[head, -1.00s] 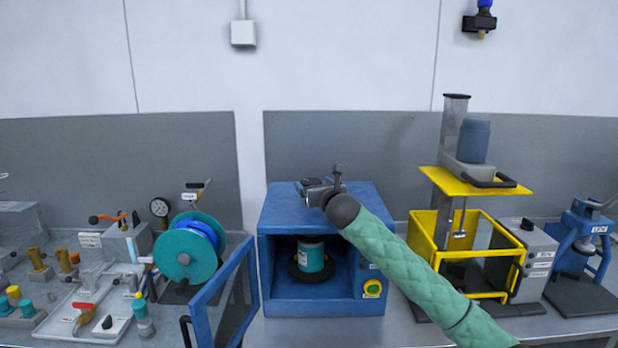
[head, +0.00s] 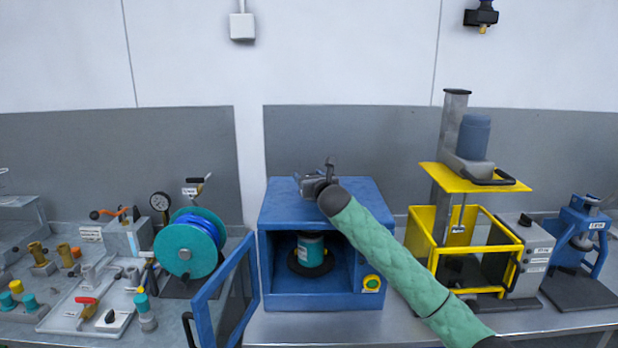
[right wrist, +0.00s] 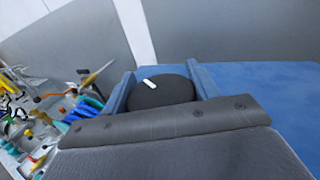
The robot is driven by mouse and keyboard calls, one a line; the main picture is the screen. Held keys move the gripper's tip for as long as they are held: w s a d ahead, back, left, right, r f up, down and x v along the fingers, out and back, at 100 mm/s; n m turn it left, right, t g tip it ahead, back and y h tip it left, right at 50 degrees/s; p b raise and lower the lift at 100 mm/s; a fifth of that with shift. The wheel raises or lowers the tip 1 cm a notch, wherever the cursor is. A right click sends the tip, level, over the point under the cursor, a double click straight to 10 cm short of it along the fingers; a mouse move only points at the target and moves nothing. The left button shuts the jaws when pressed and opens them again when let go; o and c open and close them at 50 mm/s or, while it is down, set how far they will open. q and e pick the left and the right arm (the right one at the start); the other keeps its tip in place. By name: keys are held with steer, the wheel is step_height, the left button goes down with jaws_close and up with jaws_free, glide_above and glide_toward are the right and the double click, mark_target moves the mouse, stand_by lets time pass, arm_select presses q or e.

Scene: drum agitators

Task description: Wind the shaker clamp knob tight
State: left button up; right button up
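The shaker is a blue box (head: 275,208) with its front open and a teal and dark can (head: 311,250) inside. The clamp knob (right wrist: 160,92) is black and round with a white mark, on the shaker's blue top. My right gripper (head: 308,183) is over the shaker top and hides the knob in the head view. In the right wrist view its two fingers (right wrist: 160,88) stand on either side of the knob, and the knob fills the gap between them. My left gripper is in neither view.
The shaker's blue door (head: 225,295) stands open at the front left. A teal hose reel (head: 180,258) is to the left. A yellow-framed machine (head: 425,240) stands to the right, close to my right arm. The wall panel is behind.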

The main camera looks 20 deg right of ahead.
steer(key=shift+h, duration=0.3)
steer(key=m+h, duration=0.2)
steer(key=h, duration=0.1)
steer(key=m+h, duration=0.1)
steer(key=h, duration=0.1)
steer(key=shift+d+m+g, duration=0.25)
steer(key=shift+m+g, duration=0.05)
steer(key=shift+m+h, duration=0.3)
steer(key=shift+h, duration=0.1)
steer(key=shift+d+m+h+p, duration=0.15)
steer(key=shift+m+h+p, duration=0.15)
steer(key=shift+h, duration=0.2)
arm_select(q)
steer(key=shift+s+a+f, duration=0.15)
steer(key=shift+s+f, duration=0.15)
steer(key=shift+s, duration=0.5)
arm_select(e)
steer(key=o, duration=1)
steer(key=shift+c, duration=0.2)
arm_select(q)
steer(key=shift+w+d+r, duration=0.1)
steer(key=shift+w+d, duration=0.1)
